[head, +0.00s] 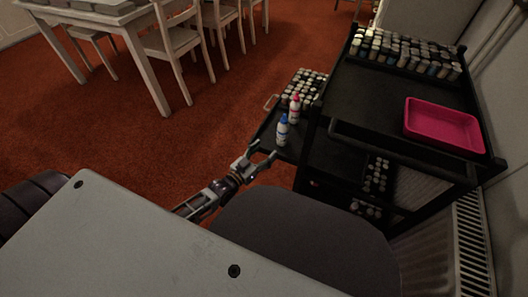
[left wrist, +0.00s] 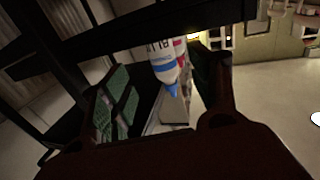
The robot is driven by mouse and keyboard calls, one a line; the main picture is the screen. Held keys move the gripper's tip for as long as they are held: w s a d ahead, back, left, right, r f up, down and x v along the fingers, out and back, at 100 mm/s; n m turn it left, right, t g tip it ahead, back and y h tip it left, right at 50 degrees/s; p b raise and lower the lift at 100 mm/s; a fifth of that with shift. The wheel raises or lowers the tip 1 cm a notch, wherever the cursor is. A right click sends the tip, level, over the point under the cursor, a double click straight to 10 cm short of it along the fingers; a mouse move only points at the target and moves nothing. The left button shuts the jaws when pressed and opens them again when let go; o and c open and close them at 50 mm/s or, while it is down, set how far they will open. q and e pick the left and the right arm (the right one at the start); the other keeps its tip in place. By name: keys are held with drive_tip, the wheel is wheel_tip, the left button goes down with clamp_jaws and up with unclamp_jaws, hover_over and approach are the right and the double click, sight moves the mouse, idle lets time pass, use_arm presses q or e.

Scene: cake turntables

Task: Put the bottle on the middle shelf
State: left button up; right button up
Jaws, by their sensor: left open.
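A white bottle with a blue cap (head: 282,131) stands upright on a low dark shelf (head: 264,131) at the left side of the black cart. A white bottle with a red cap (head: 294,110) stands just behind it. My left gripper (head: 263,152) is open and empty, just in front of the blue-capped bottle and apart from it. In the left wrist view the blue-capped bottle (left wrist: 164,66) appears upside down between the spread fingers, with the red-capped one (left wrist: 181,52) partly behind it. The cart's middle shelf (head: 338,156) is partly hidden under the top. My right gripper is out of view.
The cart's top shelf (head: 378,92) bears a pink tray (head: 442,125) and rows of small bottles (head: 405,55). More small bottles (head: 305,85) sit behind the two bottles. Cart posts and edges are close to my gripper. A radiator (head: 470,240) is at right; red carpet lies open left.

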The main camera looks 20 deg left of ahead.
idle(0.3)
use_arm(q)
drive_tip(key=s+d+f+g, duration=0.3)
drive_tip(key=s, duration=0.3)
drive_tip(key=s+d+f+n+g, duration=0.1)
drive_tip(key=s+d+f+g, duration=0.2)
drive_tip(key=s, duration=0.4)
drive_tip(key=s+d+f+g+y, duration=0.1)
drive_tip(key=s+d+f+g, duration=0.2)
drive_tip(key=s+g, duration=0.2)
drive_tip(key=shift+s+d+n, duration=0.15)
drive_tip(key=shift+s+n, duration=0.25)
drive_tip(key=shift+s, duration=0.5)
